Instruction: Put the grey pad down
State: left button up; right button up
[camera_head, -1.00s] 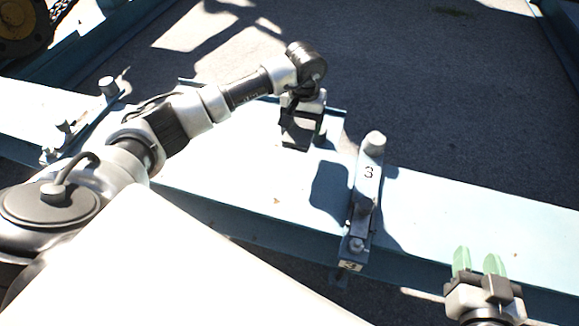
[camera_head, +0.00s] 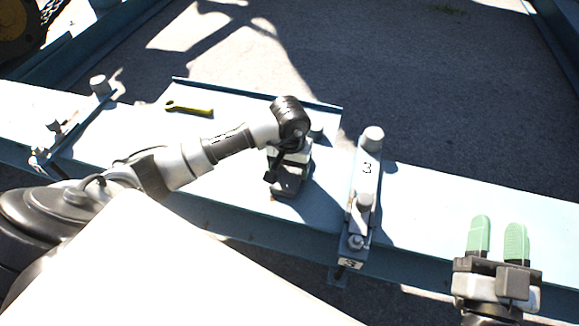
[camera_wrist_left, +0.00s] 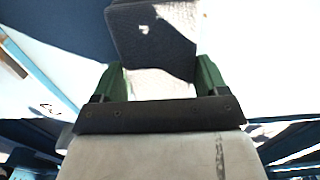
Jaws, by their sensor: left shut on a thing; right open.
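The grey pad (camera_wrist_left: 155,40) is in the left wrist view, a dark textured block with a bright sunlit strip near the fingers. My left gripper (camera_wrist_left: 158,84) is shut on it, with a green finger at each side. In the head view my left gripper (camera_head: 287,188) points down over the pale blue beam (camera_head: 235,190), left of the post marked 3. There its fingers and the pad are mostly hidden by the gripper's body. I cannot tell whether the pad touches the beam. My right gripper (camera_head: 498,240) is open and empty at the lower right, green fingers apart.
A metal post with a 3 (camera_head: 367,172) stands on the beam just right of my left gripper. A yellow wrench (camera_head: 188,108) lies on the beam's back left. Another metal fitting (camera_head: 100,88) stands farther left. The beam right of the post is clear.

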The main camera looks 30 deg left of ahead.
pick_arm(q)
jog(key=shift+f, duration=0.1)
jog(key=o, duration=0.6)
jog(key=shift+c, duration=0.2)
jog(key=o, duration=0.4)
jog(key=shift+c, duration=0.2)
